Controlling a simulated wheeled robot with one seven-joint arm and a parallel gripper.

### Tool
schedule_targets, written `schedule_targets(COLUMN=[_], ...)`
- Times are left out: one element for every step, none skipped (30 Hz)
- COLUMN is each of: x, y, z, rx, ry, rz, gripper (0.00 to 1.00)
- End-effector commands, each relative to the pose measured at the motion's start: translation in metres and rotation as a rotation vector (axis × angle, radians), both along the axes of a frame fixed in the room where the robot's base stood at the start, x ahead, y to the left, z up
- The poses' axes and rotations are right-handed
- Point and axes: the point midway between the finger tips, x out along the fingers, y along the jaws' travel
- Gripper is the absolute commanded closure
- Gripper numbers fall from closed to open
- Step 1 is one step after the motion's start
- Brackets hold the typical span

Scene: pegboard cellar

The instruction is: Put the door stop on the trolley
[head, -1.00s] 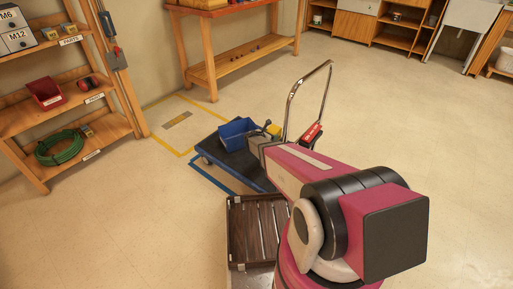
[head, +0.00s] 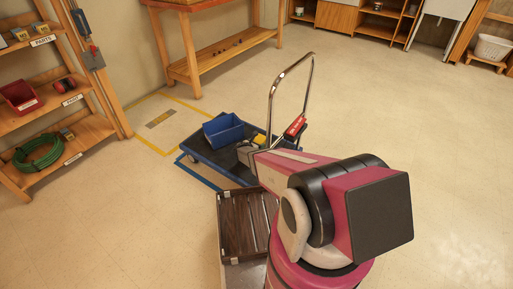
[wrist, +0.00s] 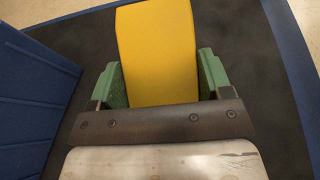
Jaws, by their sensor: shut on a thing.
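The yellow door stop (wrist: 157,50) fills the upper middle of the wrist view. My gripper (wrist: 158,80) is shut on it, with a green fingertip on each side. In the head view the door stop (head: 259,139) shows as a small yellow patch, mostly hidden by my gripper (head: 247,150). It is over the trolley (head: 207,157), a dark deck with blue edges and a chrome handle. In the wrist view the dark deck (wrist: 240,45) lies behind the door stop. I cannot tell whether the door stop touches the deck.
A blue bin (head: 223,129) stands on the trolley, left of the door stop; its wall (wrist: 30,95) is close in the wrist view. The upright handle (head: 311,75) carries a red tag (head: 295,126). A brown slatted crate (head: 240,225) is nearer me. Floor to the right is clear.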

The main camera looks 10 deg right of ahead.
Motion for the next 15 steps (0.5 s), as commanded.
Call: schedule_targets(x=[0.002,0.002,0.001,0.001,0.001,0.000,0.000,0.000,0.000,0.000,0.000,0.000,0.000,0.000,0.000], y=[0.000,0.000,0.000,0.000,0.000,0.000,0.000,0.000,0.000,0.000,0.000,0.000,0.000,0.000,0.000], z=[-0.009,-0.013,-0.017,-0.020,-0.021,-0.021,-0.021,-0.020,-0.020,-0.020,-0.020,-0.020,-0.021,-0.021,-0.022], rx=[-0.002,-0.002,-0.002,-0.001,-0.001,-0.002,-0.002,-0.002,-0.002,-0.002,-0.001,-0.002,-0.002,-0.001,-0.001], ry=[0.000,0.000,0.000,0.000,0.000,-0.001,-0.001,-0.001,-0.001,-0.001,-0.001,-0.001,-0.001,0.000,0.000], rz=[-0.001,-0.001,-0.001,0.000,0.000,0.000,0.000,0.000,0.000,0.000,0.000,0.000,0.000,0.000,0.000], gripper=[0.69,0.69,0.69,0.69,0.69,0.69,0.69,0.69,0.69,0.69,0.69,0.69,0.69,0.69,0.69])
